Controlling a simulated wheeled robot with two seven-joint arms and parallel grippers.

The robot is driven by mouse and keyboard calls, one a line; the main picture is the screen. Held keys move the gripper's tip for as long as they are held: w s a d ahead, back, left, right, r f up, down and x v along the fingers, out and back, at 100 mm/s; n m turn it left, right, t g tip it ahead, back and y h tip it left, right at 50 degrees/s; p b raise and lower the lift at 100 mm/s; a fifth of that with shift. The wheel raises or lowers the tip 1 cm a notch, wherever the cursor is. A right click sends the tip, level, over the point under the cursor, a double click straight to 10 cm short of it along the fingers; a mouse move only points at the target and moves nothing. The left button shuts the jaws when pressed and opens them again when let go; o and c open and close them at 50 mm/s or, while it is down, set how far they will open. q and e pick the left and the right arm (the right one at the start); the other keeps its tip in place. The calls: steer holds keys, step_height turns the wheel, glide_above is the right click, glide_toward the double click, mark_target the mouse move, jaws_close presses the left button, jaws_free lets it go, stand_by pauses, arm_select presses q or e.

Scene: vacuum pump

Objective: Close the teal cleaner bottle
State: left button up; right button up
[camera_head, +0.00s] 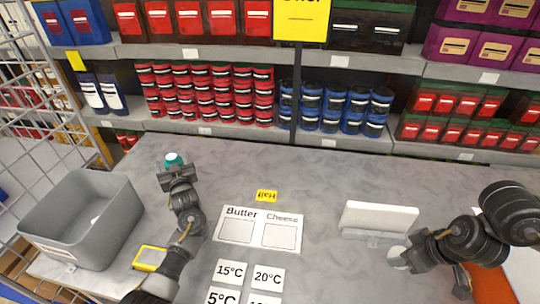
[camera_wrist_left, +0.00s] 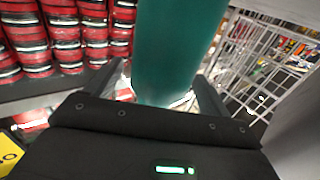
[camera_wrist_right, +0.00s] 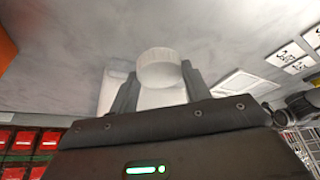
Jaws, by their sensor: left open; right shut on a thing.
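The teal cleaner bottle (camera_head: 174,159) stands at the back left of the table, mostly hidden behind my left gripper. In the left wrist view the teal bottle (camera_wrist_left: 178,50) fills the space between the fingers. My left gripper (camera_head: 177,175) is open, with a finger on each side of the bottle. My right gripper (camera_head: 402,258) is shut on a white round cap (camera_wrist_right: 160,68) at the right of the table. The cap also shows in the head view (camera_head: 397,257), well apart from the bottle. The bottle's mouth is too small to make out.
A grey bin (camera_head: 80,225) stands at the left. A white block (camera_head: 380,218) stands behind my right gripper. Butter and cheese cards (camera_head: 260,230) and temperature cards (camera_head: 268,277) lie mid-table. A yellow object (camera_head: 150,258) lies near the bin. Stocked shelves (camera_head: 250,130) line the back.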

mark_target(171, 156)
arm_select(q)
steer(key=shift+w+a, duration=0.2)
steer(key=shift+w, duration=0.2)
arm_select(e)
steer(key=shift+r, duration=0.1)
arm_select(q)
steer(key=c, duration=1.4)
